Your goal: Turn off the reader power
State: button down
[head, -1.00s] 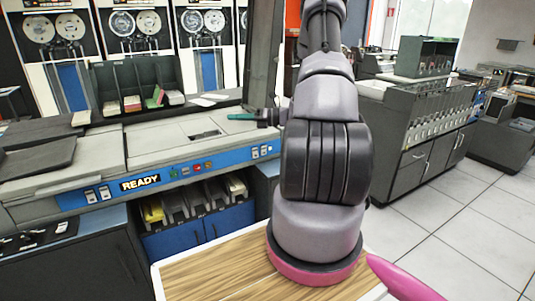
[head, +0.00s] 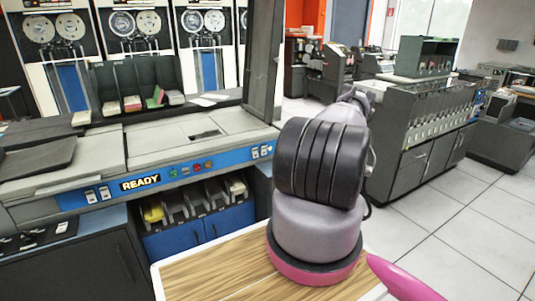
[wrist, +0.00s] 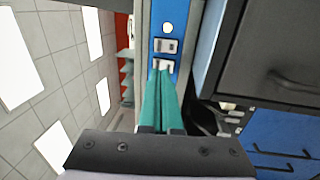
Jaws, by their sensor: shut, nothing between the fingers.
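A pair of rocker switches (head: 262,151) sits at the panel's right end and another pair (head: 97,194) is left of the sign. No switch label is readable. The wrist view shows two rockers on a blue strip, an upper one (wrist: 166,45) and a lower one (wrist: 164,65). My gripper (wrist: 161,75) has green fingers together and empty, overlapping the lower rocker. Whether they touch it is unclear. My arm hides the gripper in the head view.
Card bins (head: 195,203) stand below the panel, above blue doors (head: 190,240). A dark upright screen (head: 263,60) rises at the console's right. A grey card machine (head: 425,125) stands to the right. The tiled floor (head: 455,230) between is clear.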

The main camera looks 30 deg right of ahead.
aim_at(265, 148)
jog(key=w, duration=0.4)
jog(key=w+r, duration=0.1)
jog(key=w, duration=0.4)
jog(key=w+r, duration=0.1)
jog(key=w, duration=0.4)
jog(key=shift+w+r+g, duration=0.4)
jog(key=shift+r+g, duration=0.05)
jog(key=shift+g, duration=0.05)
jog(key=shift+s, duration=0.2)
jog(key=s+r, duration=0.1)
jog(key=s, duration=1.3)
jog(key=shift+r, duration=0.2)
